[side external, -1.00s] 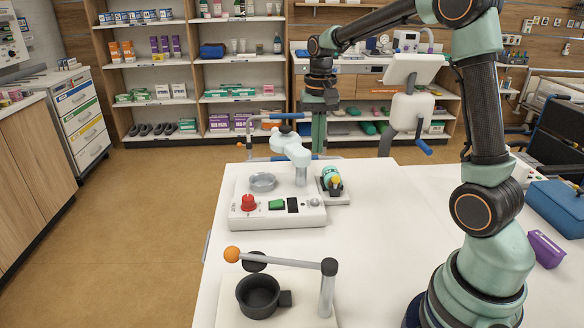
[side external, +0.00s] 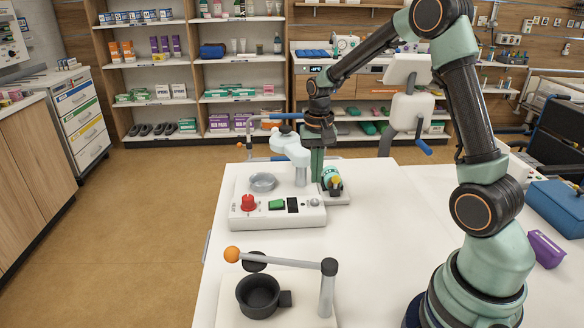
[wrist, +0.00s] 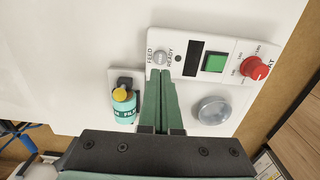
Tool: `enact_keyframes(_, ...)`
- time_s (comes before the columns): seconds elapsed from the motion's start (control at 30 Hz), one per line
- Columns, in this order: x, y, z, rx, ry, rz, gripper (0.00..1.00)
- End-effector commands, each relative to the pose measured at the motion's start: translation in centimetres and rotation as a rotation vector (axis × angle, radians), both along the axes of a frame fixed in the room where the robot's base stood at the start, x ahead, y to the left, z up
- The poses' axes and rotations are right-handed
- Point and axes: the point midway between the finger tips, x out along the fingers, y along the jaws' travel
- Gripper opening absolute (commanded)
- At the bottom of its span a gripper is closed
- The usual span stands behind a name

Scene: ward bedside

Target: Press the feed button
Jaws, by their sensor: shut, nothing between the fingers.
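The feed button is a small round grey button (wrist: 160,57) beside the "FEED" lettering at one end of the white device panel (wrist: 221,48). In the side view the grey button (side external: 314,202) sits at the right end of the device's front. My gripper (wrist: 160,73) has its two green fingers shut together and empty. In the wrist view the fingertips lie just below the button and overlap its lower edge; touching cannot be told. In the side view my gripper (side external: 317,180) points straight down, behind the button and apparently above the device.
The panel also has a green button (side external: 276,204), a red knob (side external: 248,202) and a dark display (side external: 292,205). A clear dish (side external: 263,182) is on the device.

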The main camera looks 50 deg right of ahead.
Motion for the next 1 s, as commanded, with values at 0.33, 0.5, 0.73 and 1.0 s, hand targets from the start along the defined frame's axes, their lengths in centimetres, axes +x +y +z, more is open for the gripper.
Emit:
enact_keyframes(0.33,0.0,0.0,-5.0,0.001,0.002,0.0,0.0)
enact_keyframes(0.5,0.0,0.0,-5.7,0.0,0.0,0.0,0.0)
enact_keyframes(0.73,0.0,0.0,-5.7,0.0,0.0,0.0,0.0)
enact_keyframes(1.0,-0.1,0.0,-7.3,0.001,0.003,0.0,0.0)
